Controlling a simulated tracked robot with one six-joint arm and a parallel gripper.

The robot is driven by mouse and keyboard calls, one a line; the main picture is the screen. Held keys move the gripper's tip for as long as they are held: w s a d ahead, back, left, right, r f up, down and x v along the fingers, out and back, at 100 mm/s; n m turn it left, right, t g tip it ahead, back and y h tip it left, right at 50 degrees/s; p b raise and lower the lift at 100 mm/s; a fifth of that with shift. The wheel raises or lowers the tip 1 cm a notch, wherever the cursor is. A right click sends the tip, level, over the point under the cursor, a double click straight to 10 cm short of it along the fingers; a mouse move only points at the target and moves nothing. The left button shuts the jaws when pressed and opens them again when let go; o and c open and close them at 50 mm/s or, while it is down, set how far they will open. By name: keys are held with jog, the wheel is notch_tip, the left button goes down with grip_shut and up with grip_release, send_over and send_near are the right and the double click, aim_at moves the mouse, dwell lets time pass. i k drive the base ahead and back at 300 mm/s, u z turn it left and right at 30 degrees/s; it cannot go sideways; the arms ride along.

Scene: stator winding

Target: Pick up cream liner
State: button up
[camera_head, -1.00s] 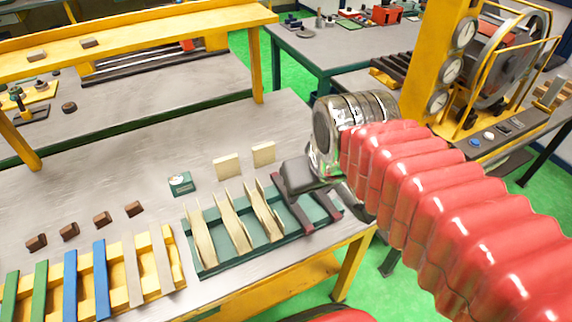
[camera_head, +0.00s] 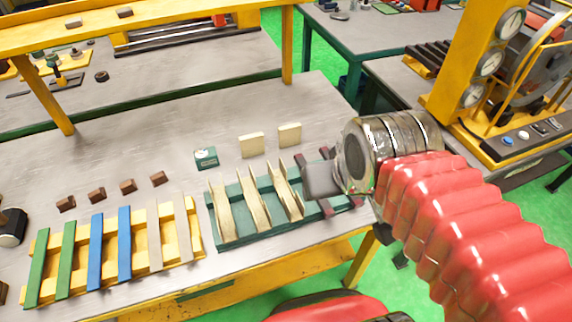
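Several thin, curved cream liners stand upright in a green rack (camera_head: 226,243) on the grey bench: a left one (camera_head: 222,212), a middle one (camera_head: 253,202) and a right one (camera_head: 287,192). My gripper (camera_head: 314,182) is at the right end of the rack, just right of the right liner. Its dark fingers are spread apart, one toward the back and one toward the front, with nothing visible between them. Whether the fingers touch the rack cannot be told.
Two small cream blocks (camera_head: 251,145) (camera_head: 289,135) and a small green box (camera_head: 206,158) stand behind the rack. A yellow rack (camera_head: 194,212) with green, blue and beige strips is on the left, with several brown blocks (camera_head: 127,186) behind it. The bench middle is clear.

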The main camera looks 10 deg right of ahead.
aim_at(294, 209)
jog(key=u, duration=0.55)
jog(key=k, duration=1.35)
jog(key=u, duration=0.7)
jog(key=i, duration=1.4)
jog(key=z, duration=0.45)
